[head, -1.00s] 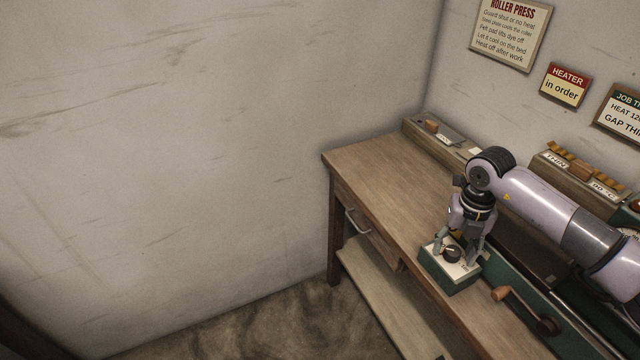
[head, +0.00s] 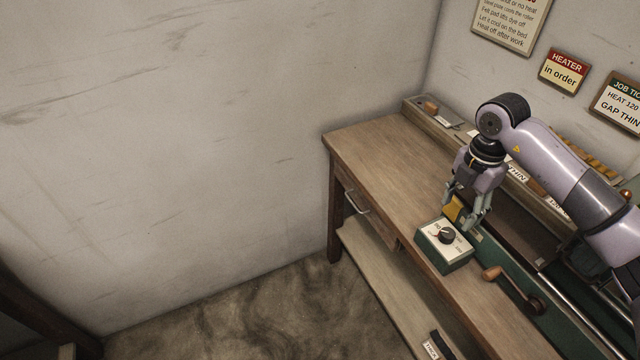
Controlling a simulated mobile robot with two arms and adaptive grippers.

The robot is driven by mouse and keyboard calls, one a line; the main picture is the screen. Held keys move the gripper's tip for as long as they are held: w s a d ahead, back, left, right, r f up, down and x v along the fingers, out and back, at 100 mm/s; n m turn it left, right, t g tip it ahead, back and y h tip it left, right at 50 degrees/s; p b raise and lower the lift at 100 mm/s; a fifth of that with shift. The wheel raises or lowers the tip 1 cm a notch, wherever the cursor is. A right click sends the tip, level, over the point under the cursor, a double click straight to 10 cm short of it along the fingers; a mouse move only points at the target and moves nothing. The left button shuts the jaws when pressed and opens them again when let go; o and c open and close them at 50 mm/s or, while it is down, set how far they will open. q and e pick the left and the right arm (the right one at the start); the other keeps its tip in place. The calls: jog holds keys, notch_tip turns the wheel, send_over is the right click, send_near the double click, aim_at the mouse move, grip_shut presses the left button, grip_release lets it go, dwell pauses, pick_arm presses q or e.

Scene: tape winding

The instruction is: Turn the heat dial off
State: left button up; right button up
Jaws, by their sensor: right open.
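The heat dial (head: 446,235) is a dark round knob on the pale top of a green box (head: 446,258) at the bench's front edge. The dial's marks are too small to read. My right gripper (head: 466,222) points down just above and behind the dial, apart from it. Its fingers are spread and nothing is between them. My left gripper is not in view.
A crank with a wooden handle (head: 492,273) sticks out to the right of the box. The wooden bench (head: 380,170) is clear on its left part. A drawer handle (head: 356,204) is on its front. Signs hang on the wall, including a heater sign (head: 563,72) reading "in order".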

notch_tip(320, 180, up, 9)
jog(key=a+f+n+y, duration=0.35)
jog(key=a+y, duration=0.25)
jog(key=a, duration=1)
jog(key=s+a+r+n+t+y, duration=0.1)
jog(key=a+r+y, duration=0.2)
jog(key=a, duration=0.4)
jog(key=s+a+r+n+y, duration=0.1)
jog(key=a+r+y, duration=0.2)
jog(key=a+y, duration=0.2)
jog(key=shift+s+a+t+y+b, duration=0.3)
jog(key=shift+s+a+t+b, duration=0.1)
jog(key=shift+a, duration=0.45)
jog(key=shift+n, duration=0.25)
